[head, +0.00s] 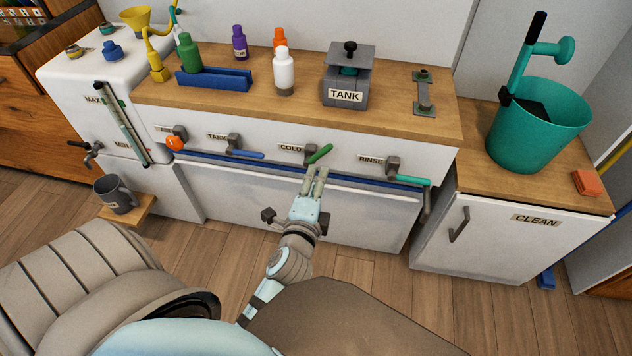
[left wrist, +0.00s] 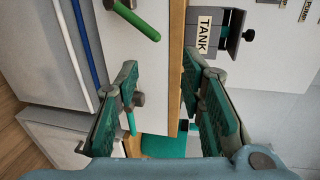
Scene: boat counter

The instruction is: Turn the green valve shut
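The green valve has a green bar handle (head: 319,154) on a grey body beside the COLD label (head: 291,148) on the white counter front. The handle slants up and to the right in the head view. The green handle also shows at the top of the left wrist view (left wrist: 136,20). My left gripper (head: 316,174) is just below the handle in the head view, and looks apart from it. In the left wrist view its fingers (left wrist: 158,72) are spread with nothing between them, the green handle beyond the tips. My right gripper is not in view.
Other valves line the same front: orange-knobbed (head: 175,143), blue-handled TANK (head: 246,154) and teal-handled RINSE (head: 412,180). A blue rail (head: 270,164) runs just below them. Bottles, a grey tank box (head: 345,82) and a teal bucket (head: 538,140) stand on the wooden tops.

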